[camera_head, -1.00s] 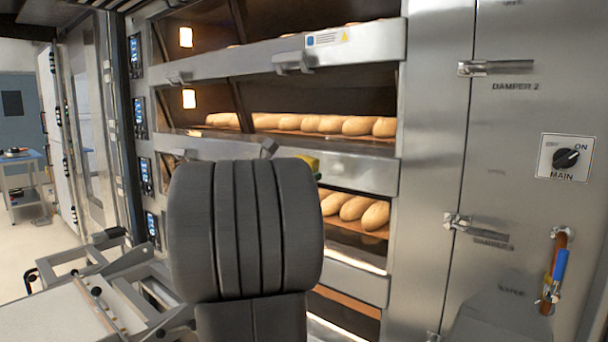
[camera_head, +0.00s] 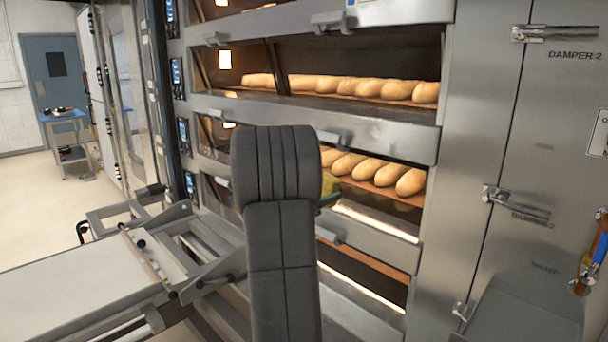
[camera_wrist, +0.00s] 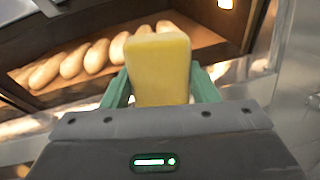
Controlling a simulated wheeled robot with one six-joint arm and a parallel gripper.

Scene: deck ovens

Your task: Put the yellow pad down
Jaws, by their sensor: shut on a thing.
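The yellow pad (camera_wrist: 158,62) stands up between the green fingers of my gripper (camera_wrist: 160,84) in the wrist view. My gripper is shut on it. In the head view only a small part of the yellow-green pad (camera_head: 329,187) shows past the right side of my dark grey arm, which hides the rest of it and most of the gripper. The pad is in front of the oven deck with loaves, and I cannot tell its exact distance from the deck.
Oven decks hold rows of loaves (camera_head: 386,172), with steel door fronts (camera_head: 305,119) between them. A loader with a pale belt (camera_head: 75,283) is at the lower left. A steel cabinet with a damper handle (camera_head: 516,203) is at right. A blue-topped cart (camera_head: 64,116) stands far left on open floor.

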